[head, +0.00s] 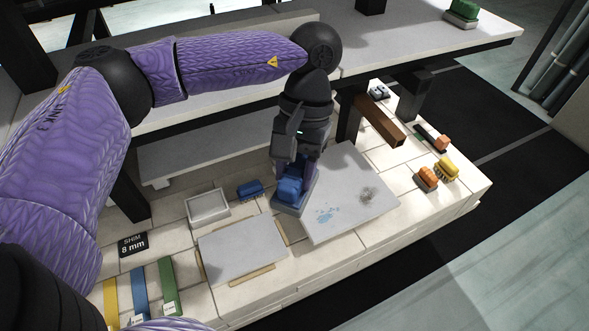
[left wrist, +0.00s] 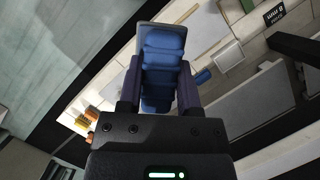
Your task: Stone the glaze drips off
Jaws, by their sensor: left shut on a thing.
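My left gripper (head: 297,168) is shut on a rubbing stone with a ridged blue grip (head: 289,190) and a flat grey base. The stone also fills the jaws in the left wrist view (left wrist: 163,65). It is at the back left edge of a pale grey kiln shelf (head: 345,225); I cannot tell whether it touches the surface. My right gripper is not in view.
A blue brush (head: 250,188) and a white tray (head: 208,206) lie left of the stone. A second grey slab (head: 243,249) lies in front. Orange and yellow brushes (head: 446,169) lie at right.

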